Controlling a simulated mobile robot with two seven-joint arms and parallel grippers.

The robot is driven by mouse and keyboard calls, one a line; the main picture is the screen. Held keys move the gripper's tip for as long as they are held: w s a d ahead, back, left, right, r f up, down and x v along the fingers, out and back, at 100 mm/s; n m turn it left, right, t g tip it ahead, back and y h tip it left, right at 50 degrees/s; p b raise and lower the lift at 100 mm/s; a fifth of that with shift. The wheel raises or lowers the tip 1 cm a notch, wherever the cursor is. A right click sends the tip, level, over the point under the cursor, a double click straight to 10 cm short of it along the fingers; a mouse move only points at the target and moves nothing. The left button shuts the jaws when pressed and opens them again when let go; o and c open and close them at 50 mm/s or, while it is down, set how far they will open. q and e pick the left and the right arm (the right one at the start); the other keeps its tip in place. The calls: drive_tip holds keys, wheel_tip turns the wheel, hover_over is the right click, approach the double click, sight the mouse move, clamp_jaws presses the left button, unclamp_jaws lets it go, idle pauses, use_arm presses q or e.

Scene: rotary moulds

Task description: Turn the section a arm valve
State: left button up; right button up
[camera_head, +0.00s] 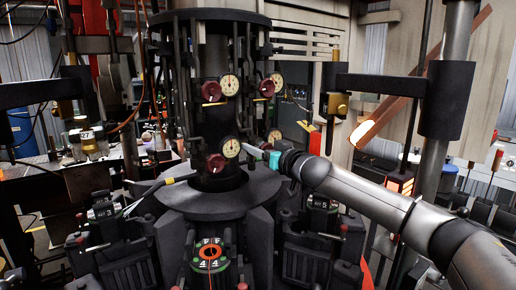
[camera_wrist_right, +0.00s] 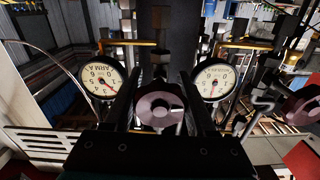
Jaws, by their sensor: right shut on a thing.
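My right gripper (camera_head: 262,152) reaches in from the right to the central column, beside a white dial gauge (camera_head: 230,147). In the right wrist view, its two dark fingers (camera_wrist_right: 161,100) are shut on a round valve knob (camera_wrist_right: 160,109). The knob looks greyish pink with a dark centre. A gauge marked "ARM A" (camera_wrist_right: 102,81) shows left of the fingers, its lettering upside down. A second gauge (camera_wrist_right: 215,82) shows to their right. The head view does not clearly show the held knob. My left gripper is not in view.
A red knob (camera_head: 215,162) is low on the column. Two more red knobs (camera_head: 212,91) and (camera_head: 267,88) sit higher, beside gauges. A wide round grey plate (camera_head: 220,200) surrounds the column base. Dark posts and pipes crowd both sides.

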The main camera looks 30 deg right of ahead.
drive_tip(key=n+p, duration=0.9)
drive_tip(key=n, duration=1)
idle(0.4)
idle(0.5)
drive_tip(key=o, duration=1.1)
drive_tip(key=shift+w, duration=0.1)
